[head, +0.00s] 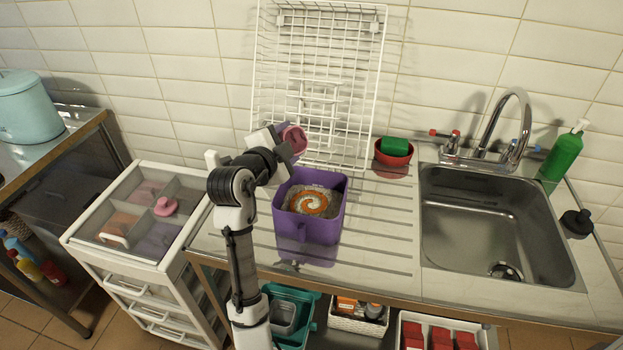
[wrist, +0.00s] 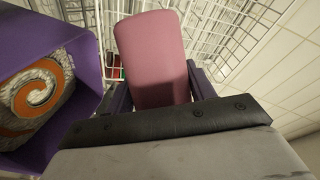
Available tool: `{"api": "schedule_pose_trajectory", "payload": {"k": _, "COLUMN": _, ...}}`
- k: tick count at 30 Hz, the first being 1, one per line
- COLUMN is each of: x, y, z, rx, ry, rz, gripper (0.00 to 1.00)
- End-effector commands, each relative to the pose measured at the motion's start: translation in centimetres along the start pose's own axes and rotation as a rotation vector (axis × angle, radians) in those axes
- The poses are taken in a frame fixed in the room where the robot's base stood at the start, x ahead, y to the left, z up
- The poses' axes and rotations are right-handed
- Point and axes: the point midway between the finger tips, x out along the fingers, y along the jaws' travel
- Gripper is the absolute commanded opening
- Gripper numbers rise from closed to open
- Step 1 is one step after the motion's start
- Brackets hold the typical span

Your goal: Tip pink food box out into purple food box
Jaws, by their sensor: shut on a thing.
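The purple food box (head: 323,229) stands upright and open-topped on the ribbed steel drainboard. Inside it lies a grey mass with an orange and white swirl (head: 309,202). In the wrist view the purple box (wrist: 83,32) fills the left side. My gripper (head: 283,143) is shut on the small pink food box (head: 295,138), holding it above the back left of the purple box. In the wrist view the pink box (wrist: 152,50) sits between the fingers, showing a plain pink face. Its opening and any contents are hidden.
A white wire rack (head: 330,75) stands against the tiles behind my gripper. A red bowl with a green sponge (head: 394,146) sits to the right, beside the sink (head: 495,225). A white drawer unit (head: 130,265) stands left. The drainboard right of the purple box is clear.

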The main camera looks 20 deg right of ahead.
Motion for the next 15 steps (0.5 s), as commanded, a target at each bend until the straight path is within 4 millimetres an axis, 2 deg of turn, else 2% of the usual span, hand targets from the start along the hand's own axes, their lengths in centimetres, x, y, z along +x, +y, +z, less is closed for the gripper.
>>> {"api": "schedule_pose_trajectory", "payload": {"k": 1, "x": -0.3, "y": -1.3, "z": -0.7, "rx": -0.014, "ry": 0.001, "rz": 0.005, "gripper": 0.27}}
{"api": "schedule_pose_trajectory", "payload": {"k": 4, "x": -0.6, "y": -2.5, "z": -1.4, "rx": -0.05, "ry": 0.0, "rz": 0.02, "gripper": 0.27}}
{"api": "schedule_pose_trajectory", "payload": {"k": 9, "x": -0.6, "y": -2.7, "z": -1.5, "rx": -0.194, "ry": 0.0, "rz": 0.08, "gripper": 0.27}}
{"api": "schedule_pose_trajectory", "payload": {"k": 15, "x": -0.7, "y": -4.4, "z": -1.7, "rx": -0.364, "ry": 0.001, "rz": 0.15, "gripper": 0.27}}
